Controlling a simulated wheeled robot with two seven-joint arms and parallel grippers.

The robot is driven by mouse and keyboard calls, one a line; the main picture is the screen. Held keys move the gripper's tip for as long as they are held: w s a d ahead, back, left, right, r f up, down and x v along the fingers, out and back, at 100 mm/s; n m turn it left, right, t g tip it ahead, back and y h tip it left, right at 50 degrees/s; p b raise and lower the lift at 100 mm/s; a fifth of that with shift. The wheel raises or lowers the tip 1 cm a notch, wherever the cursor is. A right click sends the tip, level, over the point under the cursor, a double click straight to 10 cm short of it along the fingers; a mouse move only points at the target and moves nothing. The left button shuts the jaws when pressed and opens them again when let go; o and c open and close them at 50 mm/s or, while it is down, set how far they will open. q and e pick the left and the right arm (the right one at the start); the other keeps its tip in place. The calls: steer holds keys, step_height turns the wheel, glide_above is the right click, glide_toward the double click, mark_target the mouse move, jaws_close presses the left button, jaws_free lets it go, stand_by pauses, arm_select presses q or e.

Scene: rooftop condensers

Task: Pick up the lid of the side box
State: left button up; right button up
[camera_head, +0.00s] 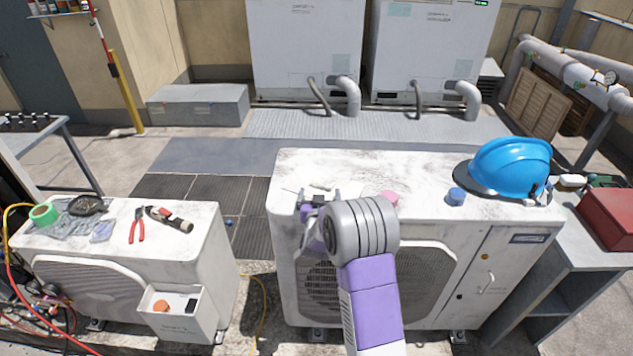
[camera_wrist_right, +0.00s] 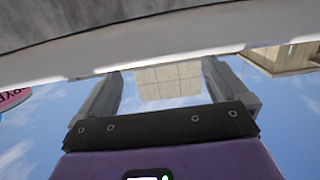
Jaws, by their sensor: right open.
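The side box (camera_head: 178,314) is a white open-topped bin on the front of the left condenser unit, with an orange piece and a black piece inside. What appears to be its lid, a thin pale plate with a small grey handle (camera_head: 321,186), lies on top of the right condenser unit; its outline is hard to tell from the white top. My right gripper (camera_head: 319,198) is over the near edge of that unit, just in front of the handle, open and empty. Its two fingers stand apart in the wrist view (camera_wrist_right: 158,88). My left gripper is not in view.
The right condenser's top (camera_head: 415,175) also bears a pink roll (camera_head: 388,198), a blue roll (camera_head: 456,197) and a blue hard hat (camera_head: 510,168). Red pliers (camera_head: 137,226) and other tools lie on the left condenser (camera_head: 190,235). A red box (camera_head: 608,218) stands at the right.

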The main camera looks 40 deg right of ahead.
mark_target(323, 185)
steer(key=shift+s+d+r, duration=0.1)
steer(key=shift+s+d, duration=0.1)
steer(key=shift+d, duration=0.2)
steer(key=shift+w+d, duration=0.1)
steer(key=shift+d, duration=0.1)
steer(key=shift+x, duration=2.55)
steer(key=c, duration=0.9)
steer(key=shift+c, duration=0.3)
